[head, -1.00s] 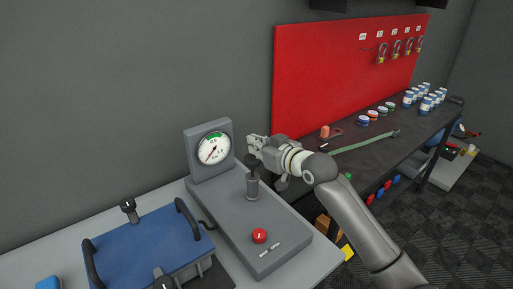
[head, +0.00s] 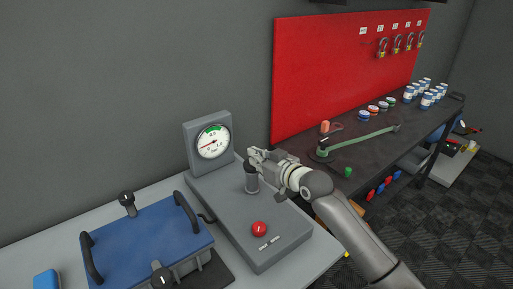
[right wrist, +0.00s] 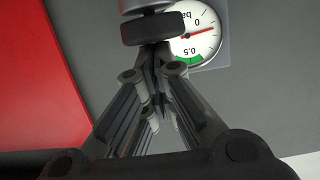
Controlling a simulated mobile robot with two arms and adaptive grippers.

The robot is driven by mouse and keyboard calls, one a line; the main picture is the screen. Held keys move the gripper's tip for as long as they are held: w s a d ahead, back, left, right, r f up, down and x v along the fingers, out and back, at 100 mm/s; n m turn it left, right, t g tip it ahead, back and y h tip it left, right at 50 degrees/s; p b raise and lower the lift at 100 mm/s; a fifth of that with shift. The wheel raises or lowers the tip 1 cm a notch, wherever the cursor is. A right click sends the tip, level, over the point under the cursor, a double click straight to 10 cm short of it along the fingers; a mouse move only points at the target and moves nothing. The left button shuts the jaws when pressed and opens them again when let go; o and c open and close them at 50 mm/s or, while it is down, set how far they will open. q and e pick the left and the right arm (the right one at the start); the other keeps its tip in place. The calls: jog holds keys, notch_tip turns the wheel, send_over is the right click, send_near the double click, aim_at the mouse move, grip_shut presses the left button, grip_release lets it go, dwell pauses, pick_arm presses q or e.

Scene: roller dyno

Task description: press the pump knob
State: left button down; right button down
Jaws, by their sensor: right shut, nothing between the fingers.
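The pump knob (head: 250,168) is a black cap on top of the upright grey pump cylinder (head: 252,184), on the grey pump unit. My right gripper (head: 255,157) is shut and empty, with its fingertips right at the top of the knob and partly covering it. In the right wrist view the black knob (right wrist: 152,28) shows just beyond the closed fingertips (right wrist: 153,55); they look to be touching it. The knob sits close to the cylinder, with little rod showing. The gauge (head: 213,142) behind has its needle pointing left. My left gripper is out of view.
A red button (head: 259,229) is in front of the pump on the same unit. A blue lidded box (head: 150,244) with black handles stands at left. A dark bench (head: 375,143) and a red board (head: 340,75) with padlocks are at right.

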jog(key=shift+f, duration=0.25)
notch_tip(320, 180, up, 4)
jog(key=p, duration=0.3)
jog(key=shift+p, duration=0.4)
jog(key=shift+s+d+r, duration=0.15)
jog(key=shift+s, duration=0.05)
jog(key=b+v, duration=0.2)
jog(key=v, duration=0.7)
jog(key=shift+s+d+r, duration=0.15)
jog(key=shift+s+r, duration=0.05)
